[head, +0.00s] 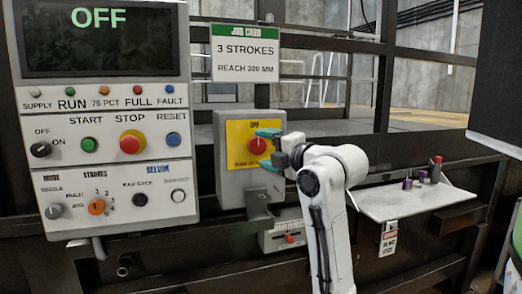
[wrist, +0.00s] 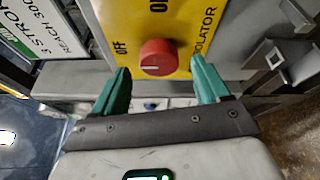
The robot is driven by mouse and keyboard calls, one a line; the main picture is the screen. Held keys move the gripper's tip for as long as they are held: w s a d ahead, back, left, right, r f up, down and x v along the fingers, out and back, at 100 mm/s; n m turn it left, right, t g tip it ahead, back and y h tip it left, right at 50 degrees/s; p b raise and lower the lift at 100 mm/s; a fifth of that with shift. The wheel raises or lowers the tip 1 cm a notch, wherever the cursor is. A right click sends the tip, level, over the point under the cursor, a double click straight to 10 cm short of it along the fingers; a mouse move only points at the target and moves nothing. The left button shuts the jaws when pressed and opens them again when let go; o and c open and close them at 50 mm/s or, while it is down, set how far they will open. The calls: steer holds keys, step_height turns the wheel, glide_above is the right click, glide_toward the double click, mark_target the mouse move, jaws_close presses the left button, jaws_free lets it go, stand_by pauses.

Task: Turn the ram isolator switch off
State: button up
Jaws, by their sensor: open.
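The ram isolator switch is a round red knob (head: 257,146) on a yellow plate (head: 237,133), fixed to a grey box (head: 228,184) beside the control panel. In the wrist view the red knob (wrist: 157,58) lies ahead of and between my teal fingertips, with a finger at each side. "OFF" and "ON" lettering shows on the yellow plate (wrist: 177,22) there. My gripper (head: 271,147) is open at the front of the box, fingers pointing at the knob. I see no clear contact.
The control panel (head: 106,165) with its buttons and an "OFF" display (head: 98,22) stands left. A job card (head: 245,52) hangs above the box. A small unit (head: 287,238) with a red knob sits below. A shelf (head: 400,205) with small items is right.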

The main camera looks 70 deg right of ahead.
steer(key=b+v, duration=0.4)
steer(key=v, duration=0.4)
steer(key=shift+f, duration=0.15)
steer(key=shift+s+a, duration=0.1)
